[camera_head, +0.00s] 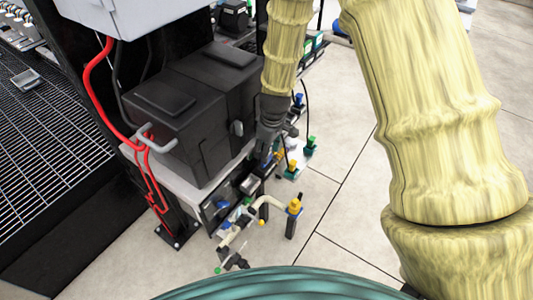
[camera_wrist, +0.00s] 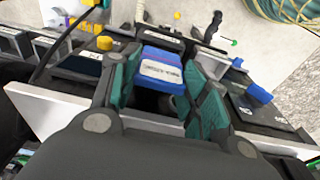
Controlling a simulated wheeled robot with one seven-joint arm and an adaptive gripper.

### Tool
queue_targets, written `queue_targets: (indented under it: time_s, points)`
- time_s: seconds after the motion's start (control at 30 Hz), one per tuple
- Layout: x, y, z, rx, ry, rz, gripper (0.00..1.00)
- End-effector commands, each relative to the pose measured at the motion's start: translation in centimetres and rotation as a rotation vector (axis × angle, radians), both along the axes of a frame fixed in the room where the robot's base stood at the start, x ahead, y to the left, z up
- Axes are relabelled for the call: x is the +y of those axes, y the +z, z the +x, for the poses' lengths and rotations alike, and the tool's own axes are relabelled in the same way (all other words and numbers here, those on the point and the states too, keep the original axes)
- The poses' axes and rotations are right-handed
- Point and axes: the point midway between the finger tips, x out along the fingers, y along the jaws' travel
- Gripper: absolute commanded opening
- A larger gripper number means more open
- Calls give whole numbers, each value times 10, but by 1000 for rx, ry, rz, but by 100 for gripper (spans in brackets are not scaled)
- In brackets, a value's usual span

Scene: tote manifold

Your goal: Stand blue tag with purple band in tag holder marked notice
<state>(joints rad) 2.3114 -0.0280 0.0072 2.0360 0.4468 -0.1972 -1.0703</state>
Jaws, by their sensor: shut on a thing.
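In the wrist view, a blue tag (camera_wrist: 162,72) with a white printed label sits between the two green fingers of my gripper (camera_wrist: 164,84). My gripper is shut on it. In the head view my gripper (camera_head: 266,150) reaches down beside the front of a shelf, and the tag is barely visible there. Dark holders stand around the tag in the wrist view, but I cannot read a notice marking on any of them.
A large black case (camera_head: 190,115) stands on the white-edged shelf (camera_head: 198,192) left of my gripper. A yellow-topped valve and pale pipe (camera_head: 268,201) are in front. A black panel (camera_wrist: 262,118) with white lettering lies right of my fingers. Open floor (camera_head: 345,245) is to the right.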

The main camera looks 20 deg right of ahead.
Motion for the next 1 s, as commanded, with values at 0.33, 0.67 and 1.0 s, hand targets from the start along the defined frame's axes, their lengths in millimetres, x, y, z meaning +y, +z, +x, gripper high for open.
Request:
queue_targets:
  time_s: [0.33,0.67,1.0]
  points:
    - [-1,-15,5,2,0,1,25]
    - [0,-36,5,-1,0,1,25]
    - [-1,-38,5,0,1,0,55]
